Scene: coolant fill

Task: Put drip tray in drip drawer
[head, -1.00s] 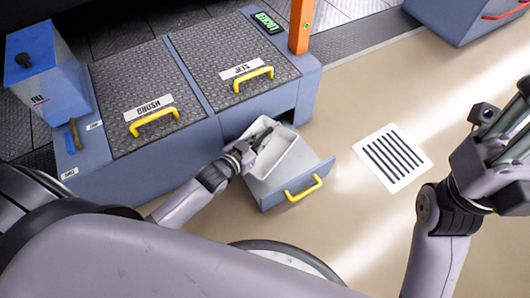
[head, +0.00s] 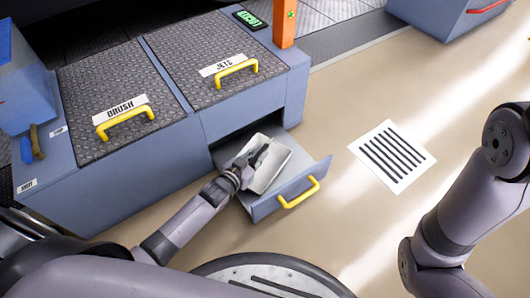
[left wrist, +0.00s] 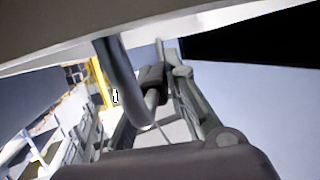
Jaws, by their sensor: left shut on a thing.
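The white drip tray (head: 283,168) is in the open drip drawer (head: 318,175), tilted in the head view. My left gripper (head: 260,154) is shut on the tray and reaches in over it from the left. The drawer is pulled out of the blue cabinet and has a yellow handle (head: 299,193). In the left wrist view the gripper's fingers (left wrist: 150,95) are close up, with a pale surface across the top. Whether the tray rests on the drawer floor is hidden. My right gripper is outside the head view; only its arm shows.
The blue cabinet (head: 150,175) has lids marked BRUSH (head: 115,85) and JETS (head: 215,50) with yellow handles. An orange post (head: 284,22) and a green display (head: 250,19) stand behind.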

